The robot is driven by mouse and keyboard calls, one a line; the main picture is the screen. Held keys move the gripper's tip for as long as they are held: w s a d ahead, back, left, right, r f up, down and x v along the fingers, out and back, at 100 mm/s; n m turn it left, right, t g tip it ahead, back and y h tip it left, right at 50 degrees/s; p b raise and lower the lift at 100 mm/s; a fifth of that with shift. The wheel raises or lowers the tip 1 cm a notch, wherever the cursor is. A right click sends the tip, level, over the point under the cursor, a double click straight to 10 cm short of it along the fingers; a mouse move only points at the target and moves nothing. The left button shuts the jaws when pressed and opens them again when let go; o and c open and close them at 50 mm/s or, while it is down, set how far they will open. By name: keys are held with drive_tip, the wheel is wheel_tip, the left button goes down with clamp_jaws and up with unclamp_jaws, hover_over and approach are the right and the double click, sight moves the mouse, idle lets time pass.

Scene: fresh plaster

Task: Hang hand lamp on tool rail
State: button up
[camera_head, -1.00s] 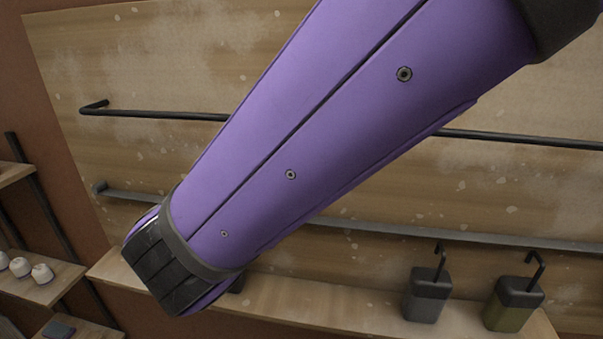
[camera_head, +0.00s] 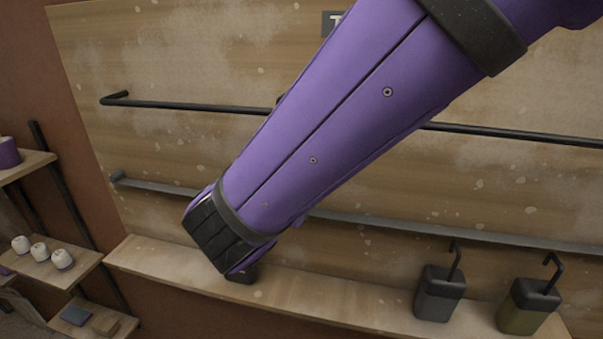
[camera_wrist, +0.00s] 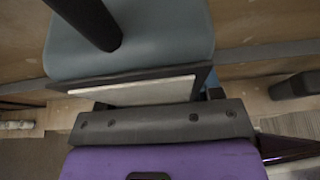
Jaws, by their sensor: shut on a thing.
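My gripper (camera_wrist: 140,92) is shut on a blue-grey block-shaped thing with a dark stem, which I take to be the hand lamp (camera_wrist: 165,45). The lamp fills the top middle of the wrist view, and its upper end is cut off there. In the head view my purple arm hides gripper and lamp. A black rail (camera_head: 180,106) with a bent left end runs across the wooden wall panel. A grey rail (camera_head: 400,228) runs below it. A sign above the black rail is mostly covered, so I cannot read which is the tool rail. No contact between lamp and rail shows.
A wooden ledge (camera_head: 330,302) runs under the rails. A grey hooked container (camera_head: 438,296) and an olive one (camera_head: 523,308) stand on its right part. Side shelves at left hold several small white and purple things (camera_head: 40,252). The ledge's middle looks clear.

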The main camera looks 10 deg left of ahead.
drive_tip(key=shift+f, duration=0.25)
drive_tip(key=o, duration=1.1)
drive_tip(key=shift+o, duration=0.2)
drive_tip(key=shift+s, duration=0.1)
